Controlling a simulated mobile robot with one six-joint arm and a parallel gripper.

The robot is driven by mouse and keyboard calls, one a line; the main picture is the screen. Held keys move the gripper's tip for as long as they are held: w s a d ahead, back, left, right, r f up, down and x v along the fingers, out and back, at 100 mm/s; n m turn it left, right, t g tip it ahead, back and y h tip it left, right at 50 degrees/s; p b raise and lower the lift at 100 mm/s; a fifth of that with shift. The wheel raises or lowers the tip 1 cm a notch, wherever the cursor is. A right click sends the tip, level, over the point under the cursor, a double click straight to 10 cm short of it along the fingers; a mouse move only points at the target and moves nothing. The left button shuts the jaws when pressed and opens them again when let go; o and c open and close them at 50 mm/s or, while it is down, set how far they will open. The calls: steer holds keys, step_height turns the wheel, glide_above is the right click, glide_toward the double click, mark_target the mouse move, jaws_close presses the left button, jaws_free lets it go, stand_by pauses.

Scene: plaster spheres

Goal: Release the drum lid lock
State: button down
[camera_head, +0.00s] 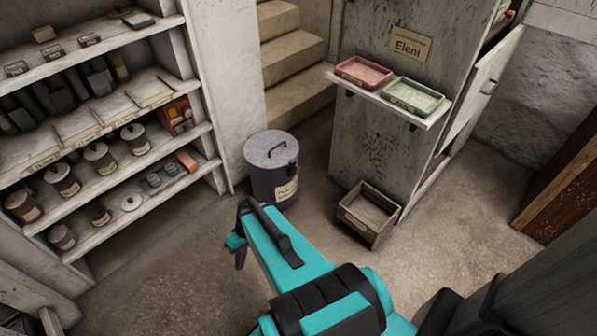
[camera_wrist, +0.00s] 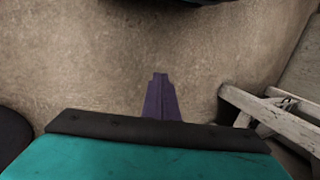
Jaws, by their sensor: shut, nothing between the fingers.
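The drum (camera_head: 273,183) is a dark cylinder with a pale label, standing on the floor near the middle of the head view. Its grey lid (camera_head: 270,152) is on top and has a dark handle.
Shelves (camera_head: 110,125) with several tins stand at the left. A wooden crate (camera_head: 368,212) sits on the floor right of the drum. A wall shelf above it (camera_head: 432,121) holds a red tray (camera_head: 364,72) and a green tray (camera_head: 413,96). Floor before the drum is clear.

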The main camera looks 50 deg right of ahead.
steer(key=w+d+t+b, duration=0.4)
steer(key=w+d+b, duration=0.25)
steer(key=d, duration=0.55)
steer(key=t+h+b, duration=0.5)
steer(key=t+b, duration=0.4)
steer(key=b, duration=0.1)
glide_toward(294, 163)
steer(key=v, duration=0.4)
steer(key=shift+w+a+r+n, duration=0.1)
steer(key=shift+w+a+n, duration=0.05)
steer(key=shift+n, duration=0.15)
steer(key=shift+b+x, duration=1.05)
steer(key=shift+x, duration=4)
